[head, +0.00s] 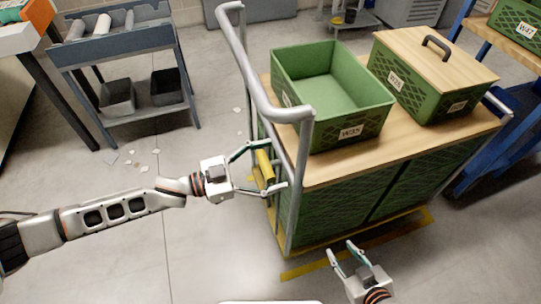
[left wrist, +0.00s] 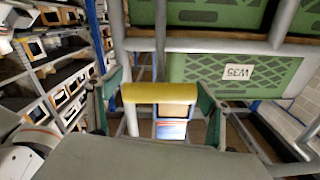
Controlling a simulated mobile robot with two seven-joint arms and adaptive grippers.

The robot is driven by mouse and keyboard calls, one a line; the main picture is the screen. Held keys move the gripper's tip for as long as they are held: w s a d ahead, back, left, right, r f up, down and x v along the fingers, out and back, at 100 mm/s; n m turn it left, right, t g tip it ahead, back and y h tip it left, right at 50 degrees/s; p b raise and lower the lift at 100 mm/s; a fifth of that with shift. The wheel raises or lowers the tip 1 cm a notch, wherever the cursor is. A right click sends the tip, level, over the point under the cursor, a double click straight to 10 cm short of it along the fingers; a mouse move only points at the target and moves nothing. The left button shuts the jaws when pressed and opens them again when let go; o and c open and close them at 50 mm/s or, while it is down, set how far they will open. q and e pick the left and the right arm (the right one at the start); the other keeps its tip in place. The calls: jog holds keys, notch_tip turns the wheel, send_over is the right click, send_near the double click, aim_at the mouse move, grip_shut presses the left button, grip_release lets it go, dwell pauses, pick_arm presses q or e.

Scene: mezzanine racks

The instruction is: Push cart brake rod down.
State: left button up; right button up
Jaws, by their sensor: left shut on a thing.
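The cart has a wooden top (head: 420,135), green mesh sides and a grey tubular push handle (head: 262,95) at its left end. The yellow brake rod grip (head: 264,166) is at that end, beside the handle tubes. My left gripper (head: 274,165) is shut on this grip, one finger at each end. In the left wrist view the yellow grip (left wrist: 160,92) lies level across the picture between the two fingers. The rod's lower mounting is hidden. My right gripper (head: 340,248) is open and empty, low in front of the cart.
An open green crate (head: 350,125) and a lidded green crate (head: 425,75) stand on the cart. A grey trolley with bins (head: 125,50) stands at the back left. Blue racking (head: 478,160) is close to the cart's right.

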pick_arm(q)
jog(key=shift+s+f, duration=0.1)
jog(key=shift+f, duration=0.25)
jog(key=o, duration=1.6)
pick_arm(e)
jog(key=shift+w+d+r, duration=0.2)
jog(key=shift+w+r, duration=0.15)
jog(key=shift+w, duration=0.15)
pick_arm(q)
jog(key=shift+r, duration=0.1)
jog(key=shift+a, duration=0.25)
jog(key=v, duration=1.1)
jog(key=shift+a, duration=0.25)
pick_arm(e)
jog(key=shift+s+a+f, duration=0.15)
jog(key=shift+s, duration=0.1)
pick_arm(q)
jog(key=shift+s, duration=0.1)
